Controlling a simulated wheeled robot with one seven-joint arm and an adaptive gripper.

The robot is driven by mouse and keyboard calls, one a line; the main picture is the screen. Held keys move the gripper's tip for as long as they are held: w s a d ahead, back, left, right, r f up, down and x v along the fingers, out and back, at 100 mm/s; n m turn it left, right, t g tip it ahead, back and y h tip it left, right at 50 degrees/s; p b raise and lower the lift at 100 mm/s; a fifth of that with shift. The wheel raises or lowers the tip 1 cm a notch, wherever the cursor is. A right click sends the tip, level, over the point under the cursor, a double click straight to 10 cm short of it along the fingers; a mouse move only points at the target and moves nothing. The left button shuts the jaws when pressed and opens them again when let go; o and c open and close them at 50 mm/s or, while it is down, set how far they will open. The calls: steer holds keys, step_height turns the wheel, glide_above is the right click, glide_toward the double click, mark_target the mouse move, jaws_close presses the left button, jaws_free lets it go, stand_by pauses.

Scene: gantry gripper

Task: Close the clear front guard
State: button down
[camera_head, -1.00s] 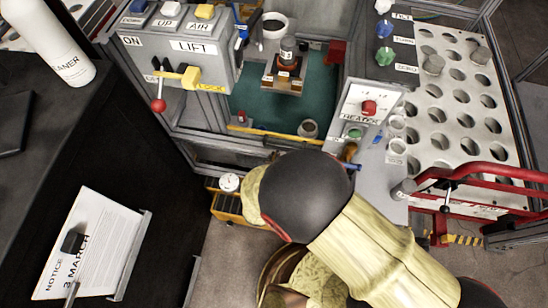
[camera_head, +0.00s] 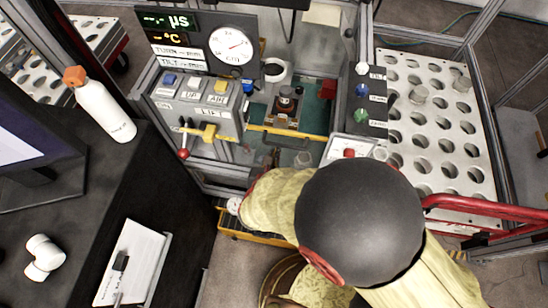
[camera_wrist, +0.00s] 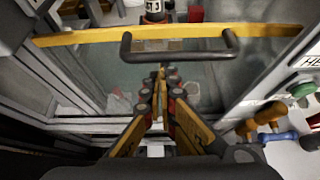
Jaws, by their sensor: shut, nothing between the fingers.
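The clear front guard (camera_wrist: 90,72) is a see-through panel with a yellow top rail (camera_wrist: 80,38) and a dark U-shaped handle (camera_wrist: 190,57) in the wrist view. In the head view its yellow rail (camera_head: 290,132) crosses the front of the machine bay, below the small block with a dark cylinder (camera_head: 286,110). The bay shows open above the rail. My gripper (camera_wrist: 161,73) is shut and empty, its fingertips just below the handle's crossbar in the wrist view. I cannot tell whether they touch the handle or panel. My arm hides the gripper in the head view.
The lift panel (camera_head: 200,118) with a red-knobbed lever (camera_head: 183,153) stands left of the bay. Right of it are a red-knob control box (camera_head: 350,146) and a perforated rack (camera_head: 435,130). Colored knobs (camera_wrist: 270,113) lie close right in the wrist view. A red rail (camera_head: 480,208) is at right.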

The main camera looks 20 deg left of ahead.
mark_target(275, 144)
steer(key=shift+r+p, duration=0.75)
steer(key=shift+r, duration=1.1)
steer(key=shift+w, duration=0.1)
steer(key=shift+r, duration=0.1)
